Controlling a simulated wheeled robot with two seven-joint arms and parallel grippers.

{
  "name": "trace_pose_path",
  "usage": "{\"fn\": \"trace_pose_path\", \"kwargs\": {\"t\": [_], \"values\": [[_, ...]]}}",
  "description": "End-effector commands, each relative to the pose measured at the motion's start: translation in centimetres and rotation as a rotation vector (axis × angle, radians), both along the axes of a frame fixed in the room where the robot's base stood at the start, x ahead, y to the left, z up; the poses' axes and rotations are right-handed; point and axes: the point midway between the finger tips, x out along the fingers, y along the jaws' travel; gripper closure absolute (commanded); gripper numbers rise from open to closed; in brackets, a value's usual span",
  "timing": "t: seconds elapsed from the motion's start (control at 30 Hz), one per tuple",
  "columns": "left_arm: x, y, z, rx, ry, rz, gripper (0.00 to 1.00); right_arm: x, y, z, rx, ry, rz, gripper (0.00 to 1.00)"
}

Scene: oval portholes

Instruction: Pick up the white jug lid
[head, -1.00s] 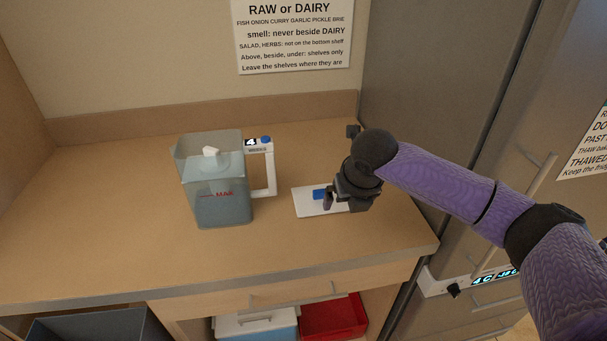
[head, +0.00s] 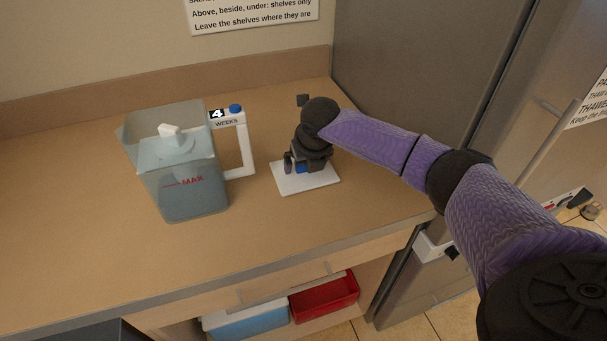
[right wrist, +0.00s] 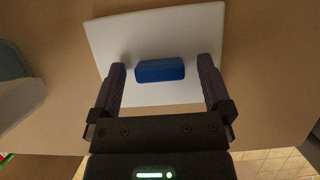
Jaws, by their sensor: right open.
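The white jug lid (head: 293,187) is a flat white plate with a blue grip block (head: 301,168), lying on the counter to the right of the jug. In the right wrist view the lid (right wrist: 195,30) lies flat and its blue block (right wrist: 160,71) is between the two fingers, with gaps on both sides. My right gripper (right wrist: 161,80) is open above the lid and points down; in the head view it (head: 303,167) partly hides the block. The clear grey jug (head: 190,185) with a white handle stands upright on the counter. My left gripper is not in view.
A grey fridge (head: 430,80) stands right of the counter (head: 80,240). Below are a blue bin (head: 250,322) and a red bin (head: 325,296). The counter's left side is clear.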

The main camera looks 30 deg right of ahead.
Motion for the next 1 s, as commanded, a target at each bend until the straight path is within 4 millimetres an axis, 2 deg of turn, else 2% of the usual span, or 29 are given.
{"fn": "trace_pose_path", "kwargs": {"t": [0.1,0.5,0.57,0.77,0.87,1.0], "values": [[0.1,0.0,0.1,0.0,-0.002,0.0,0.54,0.0,0.0,0.1,0.0,-0.001,0.0,0.0],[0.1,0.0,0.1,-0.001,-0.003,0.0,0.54,0.0,0.0,0.2,0.0,0.0,-0.001,0.85],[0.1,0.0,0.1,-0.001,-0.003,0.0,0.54,0.0,0.0,0.2,0.0,-0.001,-0.001,0.95],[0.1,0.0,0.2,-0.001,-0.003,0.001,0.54,0.0,0.0,0.4,0.001,-0.001,-0.001,0.95],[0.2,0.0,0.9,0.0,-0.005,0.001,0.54,0.0,0.0,2.2,0.001,-0.004,0.0,0.95],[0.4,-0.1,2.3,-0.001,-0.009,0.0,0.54,0.1,0.0,6.3,0.001,-0.006,-0.001,0.95]]}}
